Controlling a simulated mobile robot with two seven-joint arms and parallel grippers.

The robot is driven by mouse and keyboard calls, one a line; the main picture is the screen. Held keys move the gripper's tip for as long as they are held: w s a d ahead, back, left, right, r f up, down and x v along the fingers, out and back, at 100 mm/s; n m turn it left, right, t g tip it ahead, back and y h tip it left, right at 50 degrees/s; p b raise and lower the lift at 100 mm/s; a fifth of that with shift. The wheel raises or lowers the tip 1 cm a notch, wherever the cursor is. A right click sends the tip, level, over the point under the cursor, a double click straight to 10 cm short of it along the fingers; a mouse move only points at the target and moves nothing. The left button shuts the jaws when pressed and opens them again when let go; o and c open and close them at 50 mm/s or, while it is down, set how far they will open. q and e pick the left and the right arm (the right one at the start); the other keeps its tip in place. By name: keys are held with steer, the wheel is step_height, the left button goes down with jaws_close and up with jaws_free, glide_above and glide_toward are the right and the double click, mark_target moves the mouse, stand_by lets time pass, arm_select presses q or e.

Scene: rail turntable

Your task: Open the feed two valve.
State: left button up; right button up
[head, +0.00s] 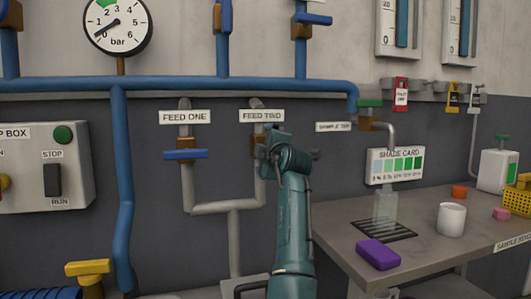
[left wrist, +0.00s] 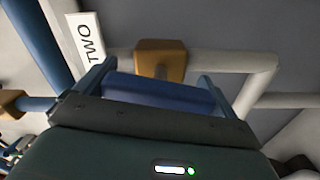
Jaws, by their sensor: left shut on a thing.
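The feed two label (head: 262,116) hangs on the wall above its grey pipe; part of that label, "TWO", shows in the left wrist view (left wrist: 88,40). The feed two valve has a brass body (left wrist: 160,60) on the grey pipe, with a blue handle (left wrist: 155,93) in front of it. My left gripper (head: 272,143) is at this valve and hides its handle in the head view. In the left wrist view its fingers (left wrist: 155,86) are on either side of the blue handle, shut on it. I cannot tell the handle's exact angle. My right gripper is not in view.
The feed one valve (head: 185,155), with its blue handle across the pipe, is just left. A switch box (head: 45,165) is farther left. At right, the sample tap (head: 370,108) stands above a bench (head: 340,228) with a purple block (head: 378,254) and a white cup (head: 451,220).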

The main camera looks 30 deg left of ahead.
arm_select(q)
steer(key=shift+n, duration=0.3)
steer(key=o, duration=0.6)
steer(key=v, duration=1.3)
steer(key=shift+d, duration=0.1)
steer(key=shift+s, duration=0.1)
